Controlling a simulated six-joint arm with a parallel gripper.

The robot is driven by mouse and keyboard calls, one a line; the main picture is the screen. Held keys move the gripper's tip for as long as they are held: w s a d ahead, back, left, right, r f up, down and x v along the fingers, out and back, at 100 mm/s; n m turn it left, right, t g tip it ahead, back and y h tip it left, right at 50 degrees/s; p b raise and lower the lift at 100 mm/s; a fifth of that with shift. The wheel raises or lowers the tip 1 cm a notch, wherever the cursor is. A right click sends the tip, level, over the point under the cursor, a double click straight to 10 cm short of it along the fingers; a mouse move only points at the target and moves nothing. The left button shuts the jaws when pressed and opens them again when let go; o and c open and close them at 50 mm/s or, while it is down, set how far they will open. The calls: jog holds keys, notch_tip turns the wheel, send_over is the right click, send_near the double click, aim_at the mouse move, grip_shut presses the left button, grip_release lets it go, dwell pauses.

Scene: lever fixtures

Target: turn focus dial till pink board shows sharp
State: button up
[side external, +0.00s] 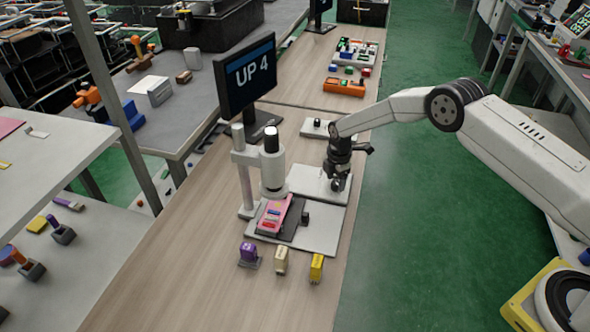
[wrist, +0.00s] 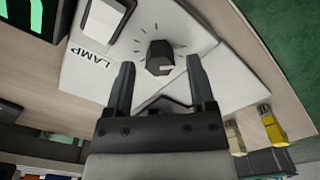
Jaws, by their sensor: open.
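The pink board (side external: 273,212) lies on the dark stage under the pale tube (side external: 272,172) of a microscope-like stand. A screen (side external: 250,75) behind it reads "UP 4". My gripper (side external: 337,184) is low over a white plate (side external: 308,182) right of the stand. In the wrist view my gripper (wrist: 160,68) is open, its fingers on either side of a black dial (wrist: 159,55) with a light mark. The plate around it has tick marks and the word "LAMP". I cannot tell whether the fingers touch it. No label reading focus is legible.
A dark block or knob (side external: 305,218) sits beside the stage. Another white plate with a small dark knob (side external: 317,123) lies farther back. Purple (side external: 248,254), cream (side external: 281,260) and yellow (side external: 316,267) pieces stand in front. The table's front left is clear.

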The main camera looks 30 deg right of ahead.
jog(key=shift+f, duration=0.45)
grip_shut()
jog(key=shift+m, duration=0.3)
